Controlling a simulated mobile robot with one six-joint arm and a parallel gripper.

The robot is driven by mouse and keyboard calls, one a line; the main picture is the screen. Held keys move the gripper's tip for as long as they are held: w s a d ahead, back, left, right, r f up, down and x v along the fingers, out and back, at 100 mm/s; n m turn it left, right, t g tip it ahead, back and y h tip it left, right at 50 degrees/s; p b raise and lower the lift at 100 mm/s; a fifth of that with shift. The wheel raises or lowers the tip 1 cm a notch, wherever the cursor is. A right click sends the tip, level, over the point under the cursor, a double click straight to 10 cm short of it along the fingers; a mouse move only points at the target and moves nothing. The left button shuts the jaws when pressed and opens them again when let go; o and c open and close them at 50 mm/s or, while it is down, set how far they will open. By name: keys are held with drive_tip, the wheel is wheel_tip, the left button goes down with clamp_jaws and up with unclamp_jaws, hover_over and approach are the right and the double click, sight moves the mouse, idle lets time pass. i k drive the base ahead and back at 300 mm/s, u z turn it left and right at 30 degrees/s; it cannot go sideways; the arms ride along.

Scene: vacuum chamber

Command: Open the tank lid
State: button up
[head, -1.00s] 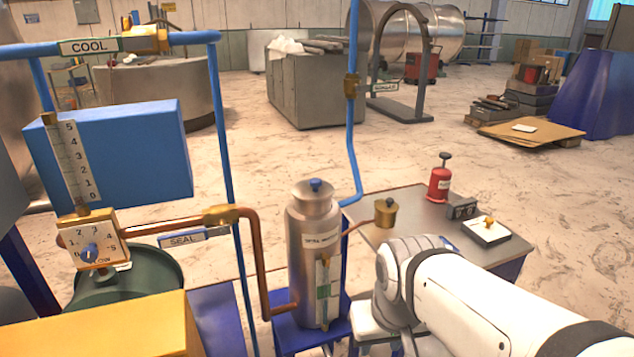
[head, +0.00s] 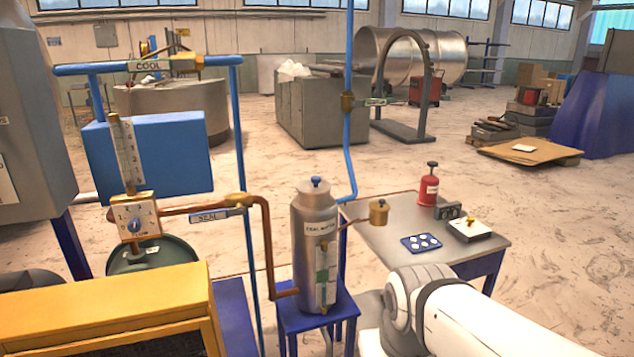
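A silver cylindrical tank (head: 315,262) stands upright on a blue stand at the lower middle. Its label is too small to read surely. A blue knob (head: 316,181) sits on its narrow top, which looks closed. A sight gauge with a green band (head: 322,275) runs down its front. A copper pipe joins it low on the left, and a thin pipe leads right to a brass cup (head: 378,212). My white arm enters from the lower right, to the right of the tank. My gripper is not in view.
A grey table (head: 395,240) right of the tank holds a red bottle (head: 429,188), a blue tray with white discs (head: 421,243) and a small box with a yellow knob (head: 470,229). Blue piping (head: 349,120) rises behind the tank. A yellow cabinet (head: 100,315) fills the lower left.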

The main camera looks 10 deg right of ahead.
sight(314, 185)
drive_tip(key=u, duration=0.15)
drive_tip(key=i, duration=0.9)
drive_tip(key=z, duration=0.05)
